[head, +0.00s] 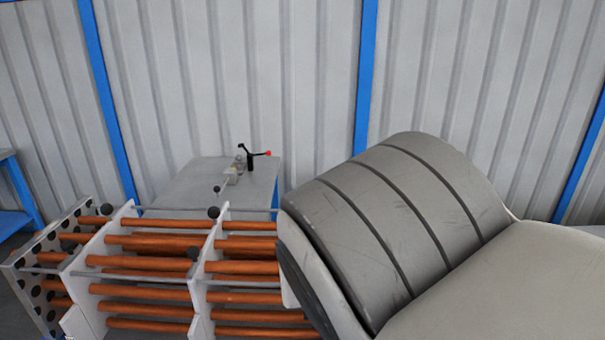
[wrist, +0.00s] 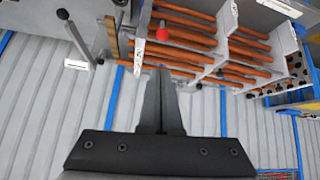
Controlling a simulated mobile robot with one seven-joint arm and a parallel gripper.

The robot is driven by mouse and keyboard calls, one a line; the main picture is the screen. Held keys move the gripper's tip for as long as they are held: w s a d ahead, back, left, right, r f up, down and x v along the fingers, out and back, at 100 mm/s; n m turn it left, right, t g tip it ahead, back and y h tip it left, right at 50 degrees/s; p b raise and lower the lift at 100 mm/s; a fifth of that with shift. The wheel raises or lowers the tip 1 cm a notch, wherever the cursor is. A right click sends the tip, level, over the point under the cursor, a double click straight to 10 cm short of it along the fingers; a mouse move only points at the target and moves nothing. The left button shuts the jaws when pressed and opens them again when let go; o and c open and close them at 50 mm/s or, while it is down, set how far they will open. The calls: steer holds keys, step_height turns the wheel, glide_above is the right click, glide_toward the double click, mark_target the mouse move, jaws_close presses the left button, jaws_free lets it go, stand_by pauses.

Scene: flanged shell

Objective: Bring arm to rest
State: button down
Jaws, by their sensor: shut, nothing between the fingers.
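My gripper (wrist: 161,75) shows in the wrist view, its two dark fingers closed together with nothing between them. Its tips overlap the lower edge of a rack of copper-coloured tubes (wrist: 185,40) in that picture; I cannot tell how far apart they are. In the head view a large grey ribbed part of my arm fills the right side and covers the right end of the tube rack (head: 150,245). My gripper does not show in the head view.
White plates (head: 205,262) and a perforated end plate (head: 35,285) hold the tubes. Behind stands a grey table (head: 190,185) with a small black, red-tipped handle device (head: 252,158). A corrugated wall (head: 240,80) with blue posts closes the back. A blue frame (head: 15,200) stands far left.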

steer(key=d+f+m+g+p, duration=0.1)
steer(key=d+f+g, duration=0.1)
steer(key=d+f, duration=0.5)
steer(key=d, duration=0.4)
steer(key=shift+w+d+f, duration=0.3)
steer(key=shift+w+f, duration=0.05)
steer(key=shift+f, duration=0.05)
